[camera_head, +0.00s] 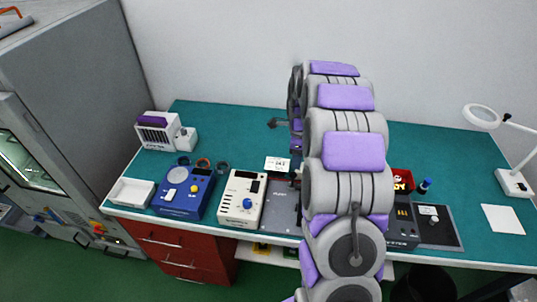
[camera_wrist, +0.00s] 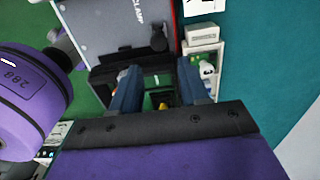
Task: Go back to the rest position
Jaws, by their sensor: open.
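My gripper (camera_wrist: 160,88) shows in the wrist view as two blue-grey fingers held apart on a dark, purple-backed mount. A black frame with a small green part (camera_wrist: 158,100) shows beyond and between the fingers; I see nothing clearly held. A grey panel (camera_wrist: 115,35) marked "CLAMP" lies just past the frame. In the head view my grey and purple arm rises over the middle of the green bench (camera_head: 240,118) and hides part of it. My gripper cannot be made out clearly there.
On the bench, left of my arm, are a white tray (camera_head: 131,192), a blue device (camera_head: 183,192), a cream device (camera_head: 241,199) and a white fan unit (camera_head: 160,134). A magnifier lamp (camera_head: 512,182) and white sheet (camera_head: 503,219) are at right. A grey cabinet (camera_head: 85,75) stands left.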

